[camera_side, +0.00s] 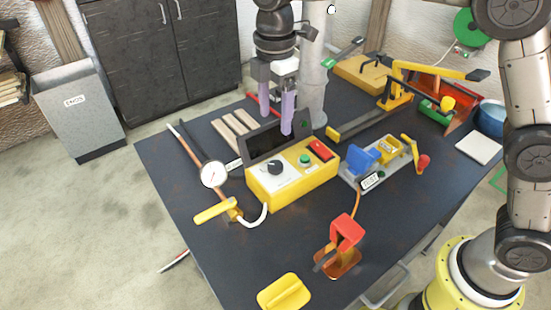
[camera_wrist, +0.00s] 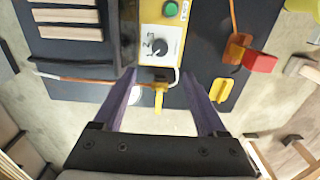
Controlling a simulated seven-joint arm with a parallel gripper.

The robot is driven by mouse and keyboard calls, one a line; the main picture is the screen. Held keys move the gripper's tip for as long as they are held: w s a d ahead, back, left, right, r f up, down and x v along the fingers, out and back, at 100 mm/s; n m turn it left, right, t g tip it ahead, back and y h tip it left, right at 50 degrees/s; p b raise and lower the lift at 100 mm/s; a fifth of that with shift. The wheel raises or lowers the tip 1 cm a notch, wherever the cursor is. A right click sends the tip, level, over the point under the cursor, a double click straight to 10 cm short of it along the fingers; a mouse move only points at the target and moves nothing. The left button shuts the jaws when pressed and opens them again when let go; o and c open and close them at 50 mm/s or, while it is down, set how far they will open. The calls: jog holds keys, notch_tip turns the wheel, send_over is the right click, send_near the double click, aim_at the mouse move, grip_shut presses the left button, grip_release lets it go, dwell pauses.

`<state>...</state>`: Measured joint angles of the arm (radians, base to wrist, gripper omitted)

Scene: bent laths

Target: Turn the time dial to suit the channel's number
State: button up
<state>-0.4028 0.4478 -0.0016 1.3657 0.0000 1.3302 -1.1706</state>
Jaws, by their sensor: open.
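The time dial (camera_side: 275,167) is a black round knob on a white plate on the yellow control box (camera_side: 292,188).
On the box are a green button (camera_side: 305,160) and a red switch (camera_side: 320,150). A round gauge (camera_side: 213,174) and a yellow handle (camera_side: 215,211) lie left, a clamp fixture (camera_side: 380,168) right. Wooden laths (camera_side: 234,123) lie behind. A red-topped block (camera_side: 347,231) stands in front.

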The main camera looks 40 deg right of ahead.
aim_at(275, 165)
notch_tip(275, 165, down, 13)
jog(key=shift+f, duration=0.1)
dwell(0.3)
grip_shut()
dwell(0.4)
